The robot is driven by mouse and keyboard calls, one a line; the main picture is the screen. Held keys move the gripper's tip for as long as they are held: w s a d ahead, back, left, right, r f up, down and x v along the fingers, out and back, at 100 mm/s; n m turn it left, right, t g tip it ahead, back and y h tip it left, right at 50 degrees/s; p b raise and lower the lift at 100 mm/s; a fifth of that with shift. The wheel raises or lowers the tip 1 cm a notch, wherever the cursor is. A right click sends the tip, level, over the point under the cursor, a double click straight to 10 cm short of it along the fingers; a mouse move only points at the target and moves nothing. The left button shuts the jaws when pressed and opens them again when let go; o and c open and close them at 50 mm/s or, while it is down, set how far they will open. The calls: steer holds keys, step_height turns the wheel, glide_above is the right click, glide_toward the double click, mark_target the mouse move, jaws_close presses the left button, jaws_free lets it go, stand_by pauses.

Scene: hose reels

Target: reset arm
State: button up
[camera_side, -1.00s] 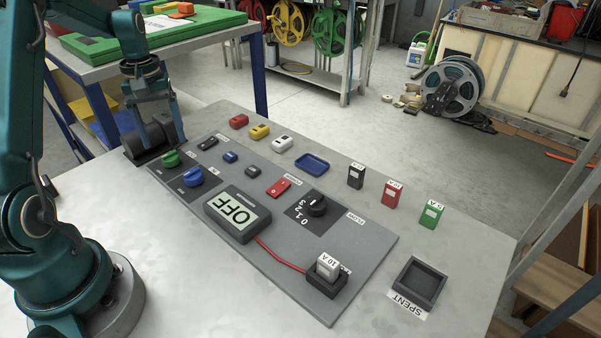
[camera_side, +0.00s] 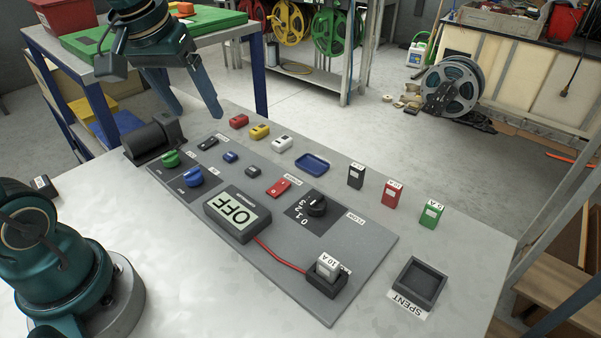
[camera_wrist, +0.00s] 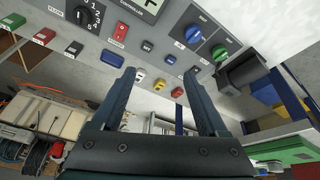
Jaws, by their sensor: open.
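My gripper (camera_side: 195,95) is open and empty, raised above the far left part of the bench, behind the black motor-like block (camera_side: 152,138). In the wrist view my gripper (camera_wrist: 163,98) shows its two fingers spread wide with nothing between them that they touch. Below it is the grey control panel (camera_side: 275,235), with a display (camera_side: 237,213) reading OFF, a black dial (camera_side: 316,205), a red switch (camera_side: 278,187), and green (camera_side: 171,158) and blue (camera_side: 194,177) knobs. A white 10 A block (camera_side: 327,266) sits in the black holder at the panel's right end.
Red (camera_side: 239,121), yellow (camera_side: 260,131) and white (camera_side: 282,144) pieces and a blue tray (camera_side: 312,164) stand along the back. Black (camera_side: 356,175), red (camera_side: 392,193) and green (camera_side: 432,214) blocks stand at right. The SPENT tray (camera_side: 419,283) looks empty. The front bench surface is clear.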

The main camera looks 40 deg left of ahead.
steer(key=s+d+f+m+t+h, duration=0.1)
steer(key=s+d+f+m, duration=0.2)
steer(key=s+d+m, duration=0.2)
steer(key=s+d, duration=0.3)
steer(key=s, duration=0.2)
steer(key=shift+t, duration=0.4)
